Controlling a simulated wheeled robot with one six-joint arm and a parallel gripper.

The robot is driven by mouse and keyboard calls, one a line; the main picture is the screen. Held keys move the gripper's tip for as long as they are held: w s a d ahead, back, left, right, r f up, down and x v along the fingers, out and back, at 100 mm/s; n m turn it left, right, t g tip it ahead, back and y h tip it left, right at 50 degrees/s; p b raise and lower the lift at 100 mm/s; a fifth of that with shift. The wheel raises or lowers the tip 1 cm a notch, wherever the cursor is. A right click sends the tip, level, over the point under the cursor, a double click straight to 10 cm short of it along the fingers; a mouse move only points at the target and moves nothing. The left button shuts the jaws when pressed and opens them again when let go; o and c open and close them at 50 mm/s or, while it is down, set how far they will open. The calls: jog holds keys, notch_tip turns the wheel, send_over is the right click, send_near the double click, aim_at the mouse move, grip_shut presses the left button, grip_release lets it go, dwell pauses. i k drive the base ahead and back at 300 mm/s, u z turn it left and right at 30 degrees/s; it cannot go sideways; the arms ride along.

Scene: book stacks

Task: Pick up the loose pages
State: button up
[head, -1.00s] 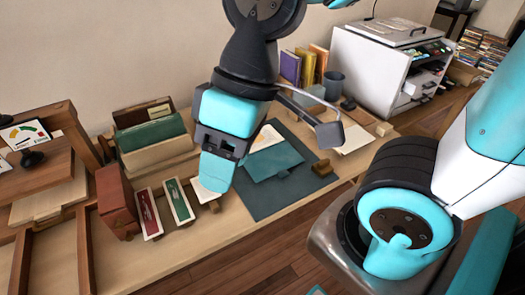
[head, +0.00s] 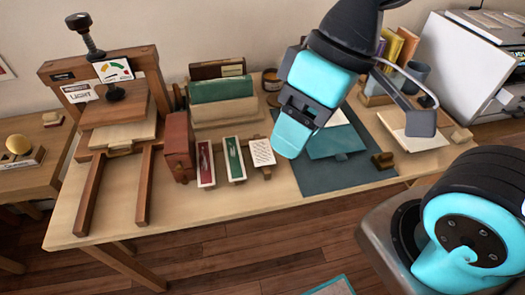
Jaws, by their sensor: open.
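Which papers are the loose pages is not certain. A flat pale stack (head: 412,138) lies on the table to the right of the dark mat. White paper (head: 337,118) shows behind a teal cover (head: 335,143) on the mat, partly hidden by my gripper. A small printed card (head: 262,152) leans on a wooden block left of the mat. My gripper (head: 291,140) points down in front of the mat's left part, seen nearly edge-on. It is open, with nothing visible in it; its gap is hard to see.
A wooden press (head: 118,103) with a gauge stands at the left. A red-brown box (head: 179,147), narrow red and green trays (head: 234,160) and a green block (head: 221,89) stand beside it. A white machine (head: 460,70) is at the right. The table's front strip is mostly clear.

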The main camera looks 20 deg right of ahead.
aim_at(261, 151)
jog(key=k, duration=0.5)
jog(key=u, duration=0.85)
jog(key=i, duration=0.75)
jog(key=z, duration=1.15)
